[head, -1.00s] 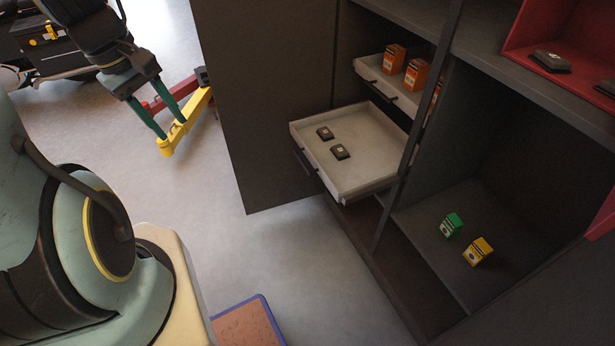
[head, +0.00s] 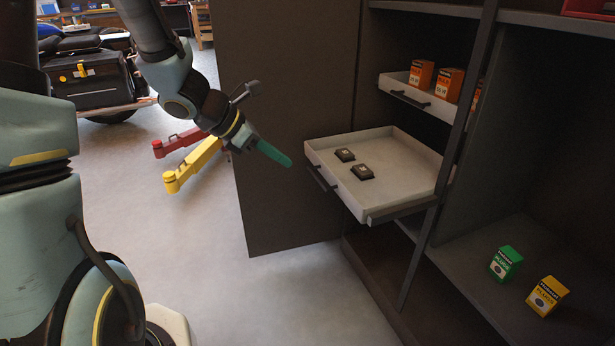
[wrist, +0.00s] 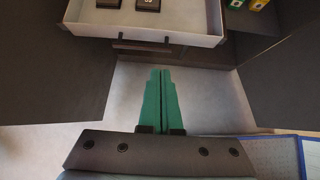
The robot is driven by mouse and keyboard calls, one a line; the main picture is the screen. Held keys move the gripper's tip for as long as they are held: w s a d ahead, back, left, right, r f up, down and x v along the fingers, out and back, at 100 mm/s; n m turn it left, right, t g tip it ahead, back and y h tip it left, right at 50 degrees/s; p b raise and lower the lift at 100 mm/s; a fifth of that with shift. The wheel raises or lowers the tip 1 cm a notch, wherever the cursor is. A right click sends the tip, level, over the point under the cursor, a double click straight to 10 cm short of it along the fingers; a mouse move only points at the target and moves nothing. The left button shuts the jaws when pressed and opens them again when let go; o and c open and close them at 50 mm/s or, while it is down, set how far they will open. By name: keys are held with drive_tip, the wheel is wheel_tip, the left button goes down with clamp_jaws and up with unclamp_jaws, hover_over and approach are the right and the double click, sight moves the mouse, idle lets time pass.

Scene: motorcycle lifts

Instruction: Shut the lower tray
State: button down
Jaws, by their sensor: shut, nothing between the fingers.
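The lower tray (head: 389,191) is a pale drawer pulled well out of the dark cabinet, with two small dark boxes (head: 353,163) lying in it. Its dark bar handle (head: 320,178) is on its front face. My gripper (head: 289,163) has green fingers, shut together and empty. In the head view it is just left of the tray front, pointing toward it. In the wrist view the fingertips (wrist: 161,72) lie just below the tray's handle (wrist: 141,47) in the picture. I cannot tell whether they touch it.
The upper tray (head: 401,92) holds orange boxes and sits mostly inside the cabinet. An open dark cabinet door (head: 290,120) stands left of the trays, behind my gripper. Green (head: 505,263) and yellow (head: 547,296) boxes stand in the right compartment. Floor in front is clear.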

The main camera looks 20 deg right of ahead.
sight(335, 180)
drive_tip(key=shift+d+r+b+x, duration=0.35)
drive_tip(key=shift+b+x, duration=0.1)
drive_tip(key=shift+x, duration=1.6)
drive_tip(key=shift+d+r+b+x, duration=0.3)
drive_tip(key=shift+b+x, duration=0.2)
drive_tip(key=shift+x, duration=1.5)
drive_tip(key=shift+d+r+b+x, duration=0.35)
drive_tip(key=shift+b+x, duration=0.1)
drive_tip(key=shift+x, duration=1.6)
drive_tip(key=shift+s+d, duration=0.1)
drive_tip(key=shift+s, duration=0.05)
